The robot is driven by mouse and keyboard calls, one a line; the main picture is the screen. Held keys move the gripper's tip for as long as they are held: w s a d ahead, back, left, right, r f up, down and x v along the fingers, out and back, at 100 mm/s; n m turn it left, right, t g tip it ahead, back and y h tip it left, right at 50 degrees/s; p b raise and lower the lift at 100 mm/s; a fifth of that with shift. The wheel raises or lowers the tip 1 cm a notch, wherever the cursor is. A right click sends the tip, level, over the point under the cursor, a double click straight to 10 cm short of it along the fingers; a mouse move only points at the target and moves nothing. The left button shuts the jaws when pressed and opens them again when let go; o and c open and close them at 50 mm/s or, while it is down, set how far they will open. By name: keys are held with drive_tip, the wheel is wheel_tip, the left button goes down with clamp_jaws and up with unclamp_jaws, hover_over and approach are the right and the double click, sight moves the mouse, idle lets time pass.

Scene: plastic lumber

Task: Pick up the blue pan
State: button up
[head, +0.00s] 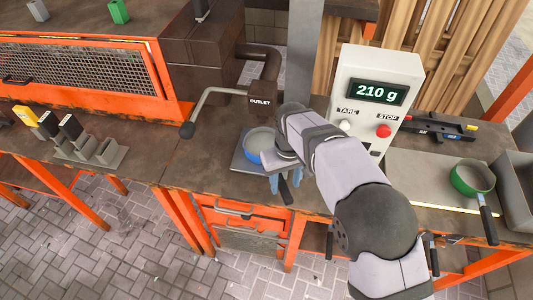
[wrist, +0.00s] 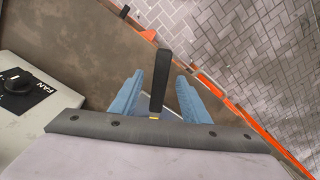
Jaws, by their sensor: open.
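The blue pan (head: 262,143) sits on a flat grey plate (head: 241,160) on the workbench, below the outlet. Its dark handle (head: 285,188) points toward the bench's front edge. My gripper (head: 284,184) is over the handle side of the pan, and my arm hides part of the pan's right side. In the wrist view, the black handle (wrist: 161,80) lies between the two blue fingers of my gripper (wrist: 158,90), with gaps on both sides. The gripper is open. The pan's bowl is hidden in the wrist view.
A green pan (head: 472,180) lies at the far right. Several small blocks (head: 70,127) in grey holders stand at left. The bench between is clear.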

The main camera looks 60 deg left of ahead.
sight(284, 188)
drive_tip(key=shift+f+p, duration=1.35)
drive_tip(key=shift+f, duration=1.15)
clamp_jaws()
drive_tip(key=shift+a+r, duration=0.1)
drive_tip(key=shift+a, duration=0.05)
